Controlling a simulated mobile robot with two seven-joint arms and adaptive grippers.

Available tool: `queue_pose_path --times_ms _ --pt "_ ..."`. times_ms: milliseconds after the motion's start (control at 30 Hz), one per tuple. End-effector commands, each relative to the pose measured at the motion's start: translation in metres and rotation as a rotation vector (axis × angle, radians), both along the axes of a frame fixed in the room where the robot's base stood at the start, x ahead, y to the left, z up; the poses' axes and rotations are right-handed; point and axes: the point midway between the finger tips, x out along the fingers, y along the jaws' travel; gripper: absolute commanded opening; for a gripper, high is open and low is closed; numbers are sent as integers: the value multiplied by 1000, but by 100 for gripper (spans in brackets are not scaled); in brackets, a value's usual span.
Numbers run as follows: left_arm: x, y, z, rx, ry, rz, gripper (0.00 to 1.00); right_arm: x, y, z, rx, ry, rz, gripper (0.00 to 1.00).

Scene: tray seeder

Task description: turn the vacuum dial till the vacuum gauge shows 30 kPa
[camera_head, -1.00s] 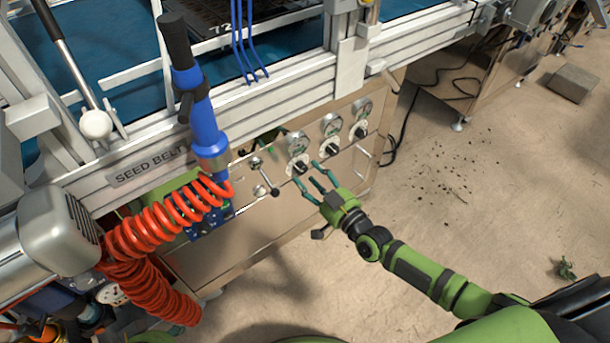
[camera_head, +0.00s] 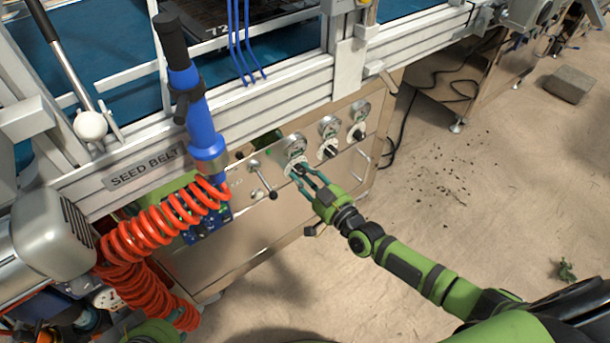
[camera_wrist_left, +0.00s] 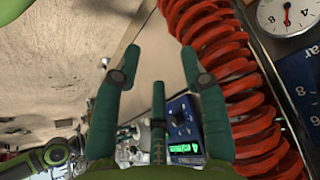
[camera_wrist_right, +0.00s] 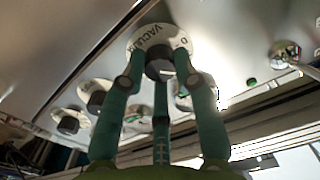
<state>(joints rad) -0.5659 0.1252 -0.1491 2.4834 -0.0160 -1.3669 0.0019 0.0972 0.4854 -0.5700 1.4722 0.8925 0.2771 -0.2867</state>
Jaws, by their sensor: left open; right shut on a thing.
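The vacuum dial, a black knob (camera_wrist_right: 158,66) on a round white plate lettered "VACUUM" (camera_wrist_right: 152,38), is on the metal panel. My right gripper (camera_wrist_right: 160,58) is shut on the knob, its fingers on either side; it also shows in the head view (camera_head: 301,174), where it partly hides the dial. My left gripper (camera_wrist_left: 160,52) is open and empty in the left wrist view, beside an orange coiled hose (camera_wrist_left: 225,75).
A lever with a black knob (camera_head: 268,185) is just left of my right gripper. A blue tool (camera_head: 203,125) hangs further left.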

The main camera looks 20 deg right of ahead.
Motion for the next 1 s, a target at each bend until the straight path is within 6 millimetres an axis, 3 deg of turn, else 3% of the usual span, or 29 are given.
queue_pose_path --times_ms 467,1000 --pt "8 -2 3 -6 -46 -4 43 1 0 3 203 64 -1 0" --pt "42 -18 27 -43 -247 -32 43 2 -2 4 605 207 -1 0"
